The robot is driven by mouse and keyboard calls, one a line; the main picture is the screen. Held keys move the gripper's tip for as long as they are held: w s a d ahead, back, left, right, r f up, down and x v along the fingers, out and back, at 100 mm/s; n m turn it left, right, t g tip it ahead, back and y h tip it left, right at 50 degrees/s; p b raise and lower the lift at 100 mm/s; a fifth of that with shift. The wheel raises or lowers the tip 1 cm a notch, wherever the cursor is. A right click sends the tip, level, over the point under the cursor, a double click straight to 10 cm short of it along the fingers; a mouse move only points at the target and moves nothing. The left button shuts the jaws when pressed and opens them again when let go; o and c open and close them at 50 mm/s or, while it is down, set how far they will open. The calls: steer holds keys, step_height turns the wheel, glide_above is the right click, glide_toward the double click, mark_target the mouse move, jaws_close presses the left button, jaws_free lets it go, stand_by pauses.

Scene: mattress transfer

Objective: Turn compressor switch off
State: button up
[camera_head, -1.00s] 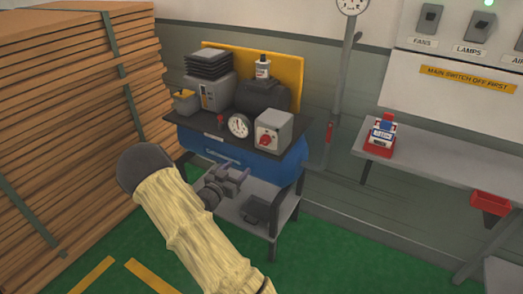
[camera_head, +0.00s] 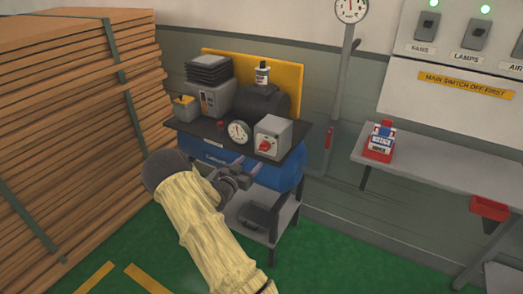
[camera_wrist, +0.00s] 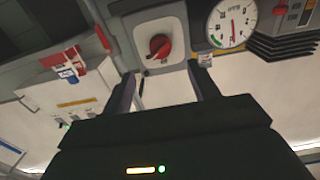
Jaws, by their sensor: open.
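The compressor switch is a red rotary knob (camera_head: 266,145) on a light grey box (camera_head: 280,128), at the right front of the dark shelf above the blue compressor tank (camera_head: 285,178). In the wrist view the knob (camera_wrist: 160,46) is at the top centre on its pale plate. My gripper (camera_head: 247,168) is in front of the tank, below and left of the knob in the head view. In the wrist view my gripper (camera_wrist: 162,76) has its two fingers apart, with the knob beyond the gap between them. Nothing is between the fingers, and they appear apart from the knob.
A round gauge (camera_head: 238,132) sits just left of the switch box. A wood stack (camera_head: 70,120) is at left. A wall bench (camera_head: 440,165) and switch panel (camera_head: 450,65) are at right.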

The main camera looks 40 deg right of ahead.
mark_target(262, 150)
steer(key=p+x, duration=0.1)
steer(key=x, duration=0.9)
steer(key=shift+a, duration=0.1)
steer(key=shift+r, duration=0.1)
steer(key=c, duration=1)
